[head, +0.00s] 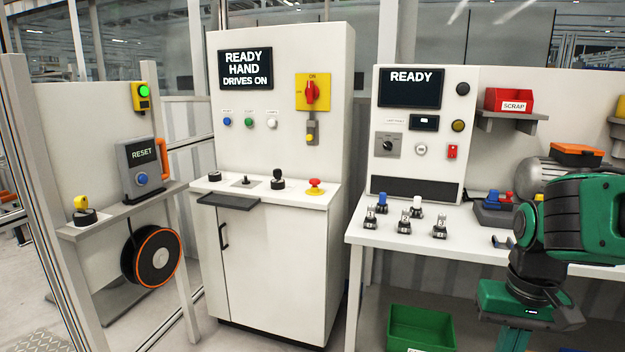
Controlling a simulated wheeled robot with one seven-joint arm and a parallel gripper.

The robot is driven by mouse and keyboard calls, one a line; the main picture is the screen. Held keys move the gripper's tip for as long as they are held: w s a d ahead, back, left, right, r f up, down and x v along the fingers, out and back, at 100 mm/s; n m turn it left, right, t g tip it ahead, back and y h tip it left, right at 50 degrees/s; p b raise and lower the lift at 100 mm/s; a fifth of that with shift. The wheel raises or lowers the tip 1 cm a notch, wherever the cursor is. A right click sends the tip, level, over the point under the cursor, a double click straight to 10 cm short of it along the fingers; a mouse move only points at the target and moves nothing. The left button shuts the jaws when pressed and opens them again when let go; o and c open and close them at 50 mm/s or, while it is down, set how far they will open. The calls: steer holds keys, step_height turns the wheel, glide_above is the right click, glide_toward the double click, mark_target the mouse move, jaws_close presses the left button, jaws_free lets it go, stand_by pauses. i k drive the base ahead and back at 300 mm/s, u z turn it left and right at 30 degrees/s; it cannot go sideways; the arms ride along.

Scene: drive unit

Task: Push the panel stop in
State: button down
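The panel stop (315,187) is a red mushroom button on a yellow round base. It stands at the right end of the ledge of the white control cabinet (270,270), in the middle left of the head view. Its red cap appears raised above the yellow base. My gripper (515,335) hangs at the bottom right, pointing down, far to the right of the stop and apart from it. Its fingertips are cut off by the frame edge, so its opening does not show. The cabinet screen (246,69) reads READY, HAND, DRIVES ON.
A black knob (278,180) stands left of the stop on the same ledge. A red-and-yellow rotary switch (311,92) is above. The white bench (385,232) with several small switches lies between cabinet and arm. A green crate (421,328) is below it.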

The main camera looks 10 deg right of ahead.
mark_target(314, 182)
steer(key=z, duration=0.3)
steer(key=i, duration=1.4)
steer(key=u, duration=0.9)
steer(key=i, duration=1)
steer(key=z, duration=0.05)
